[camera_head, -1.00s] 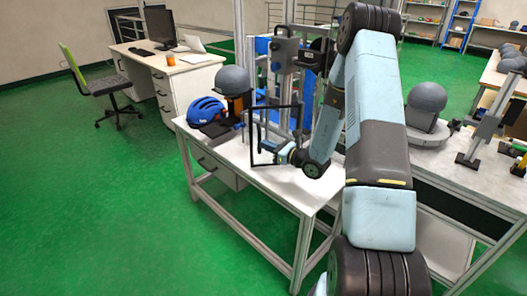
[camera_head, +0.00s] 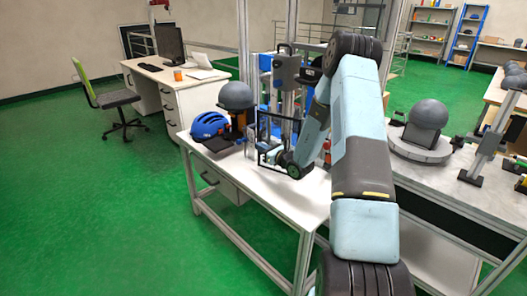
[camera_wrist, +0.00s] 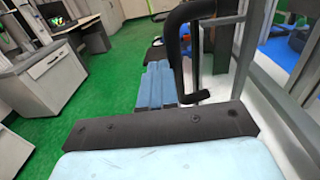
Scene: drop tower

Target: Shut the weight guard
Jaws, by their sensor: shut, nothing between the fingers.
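The weight guard, a thin black rectangular frame (camera_head: 258,133), stands at the front of the drop tower in the head view. In the wrist view, a black curved bar (camera_wrist: 174,48), which looks like part of the guard, rises just right of my fingers. My gripper (camera_head: 264,155) is at the lower part of the frame, low over the white table. My forearm covers part of the tower behind.
The blue helmet (camera_head: 208,126) and a grey headform (camera_head: 236,96) stand on the white table (camera_head: 250,180) left of the guard. The tower's carriage (camera_head: 286,70) hangs above. Another grey headform (camera_head: 428,112) is on the right bench. Green floor is clear at left.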

